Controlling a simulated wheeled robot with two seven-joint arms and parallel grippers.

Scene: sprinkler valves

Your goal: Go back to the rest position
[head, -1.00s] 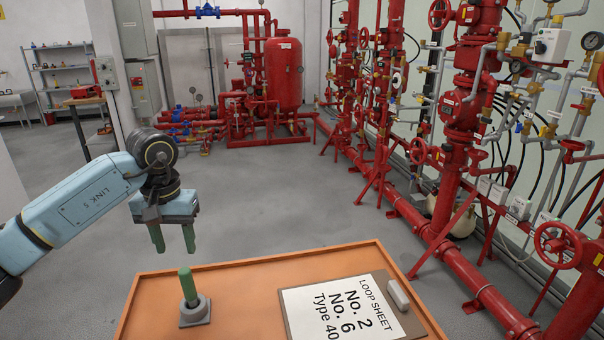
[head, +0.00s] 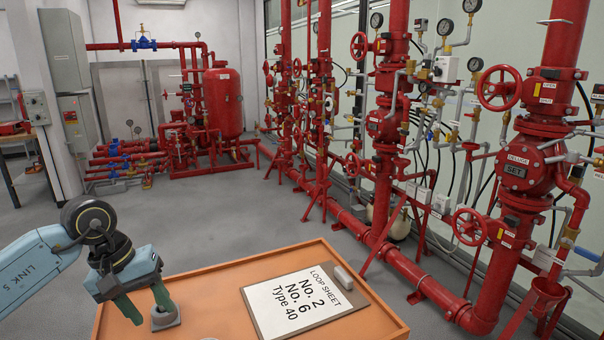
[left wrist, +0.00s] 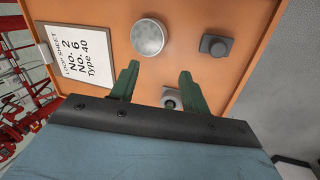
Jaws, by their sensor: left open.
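My left gripper (head: 150,314) is low over the left part of the orange tabletop in the head view. Its two green fingers are spread apart, with nothing seen gripped between them. A grey round-collared socket (head: 165,318) is just by the right fingertip; I cannot tell whether they touch. In the left wrist view the open fingers (left wrist: 158,78) point across the tabletop, and the socket (left wrist: 172,98) shows between them, partly hidden by the gripper body. I cannot make out a separate green peg in the socket now. My right gripper is not in view.
The orange tabletop (head: 236,278) carries a loop sheet clipboard (head: 300,300). The left wrist view also shows a round silver disc (left wrist: 149,37) and a grey square-based piece (left wrist: 215,46). Red valve pipework (head: 385,125) lines the right. Grey floor beyond is open.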

